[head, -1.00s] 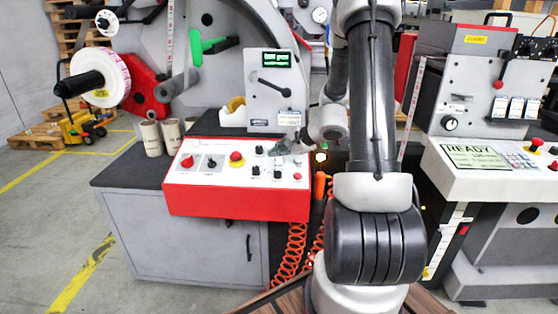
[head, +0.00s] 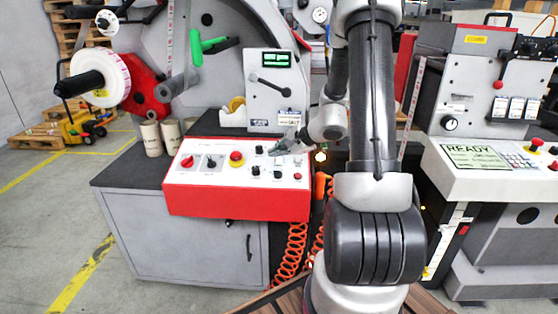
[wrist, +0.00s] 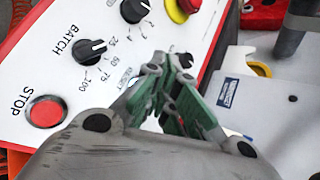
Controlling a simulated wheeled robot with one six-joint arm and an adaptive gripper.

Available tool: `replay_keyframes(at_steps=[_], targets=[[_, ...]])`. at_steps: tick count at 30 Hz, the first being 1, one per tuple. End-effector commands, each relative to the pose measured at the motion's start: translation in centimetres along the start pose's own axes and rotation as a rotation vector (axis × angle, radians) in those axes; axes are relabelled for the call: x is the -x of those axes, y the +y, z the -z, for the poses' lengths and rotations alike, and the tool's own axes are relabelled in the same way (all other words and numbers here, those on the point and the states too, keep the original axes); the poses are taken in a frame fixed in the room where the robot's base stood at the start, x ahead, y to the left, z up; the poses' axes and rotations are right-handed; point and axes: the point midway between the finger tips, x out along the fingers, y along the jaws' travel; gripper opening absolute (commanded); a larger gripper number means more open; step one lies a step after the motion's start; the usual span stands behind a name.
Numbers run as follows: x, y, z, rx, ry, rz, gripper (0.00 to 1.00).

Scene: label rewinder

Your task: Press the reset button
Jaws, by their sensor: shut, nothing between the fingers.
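The control panel (head: 225,180) has a white top and a red front edge. My gripper (head: 278,149) is over the panel's back right part. In the wrist view my gripper's green-padded fingers (wrist: 156,68) are shut with nothing between them, tips low over the panel. A small label (wrist: 130,78) lies beside the tips, too small to read surely. The reset button cannot be made out; the fingers cover that patch. The red STOP button (wrist: 45,111) and black BATCH knob (wrist: 90,52) are clear of the fingers. Whether the tips touch the panel I cannot tell.
A red emergency stop (head: 236,158) sits mid-panel, with a black knob (head: 210,161) to its left. A grey housing (head: 275,90) with a green display rises behind the panel. A second machine (head: 490,165) stands at the right. Orange coiled hoses (head: 292,255) hang below.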

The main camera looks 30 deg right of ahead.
Motion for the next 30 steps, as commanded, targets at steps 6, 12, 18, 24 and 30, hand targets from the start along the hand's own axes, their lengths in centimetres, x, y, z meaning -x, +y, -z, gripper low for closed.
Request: replay_keyframes(at_steps=[6, 12, 18, 24, 30], targets=[[-0.02, 0.02, 0.01, 0.000, 0.000, 0.000, 0.00], [-0.40, 0.31, 0.30, -0.001, 0.000, -0.001, 0.00], [-0.58, 0.43, 0.42, 0.000, 0.000, 0.000, 0.00], [-0.58, 0.43, 0.42, 0.000, 0.000, 0.000, 0.00], [-0.69, 0.51, 0.50, 0.000, 0.000, 0.000, 0.00]])
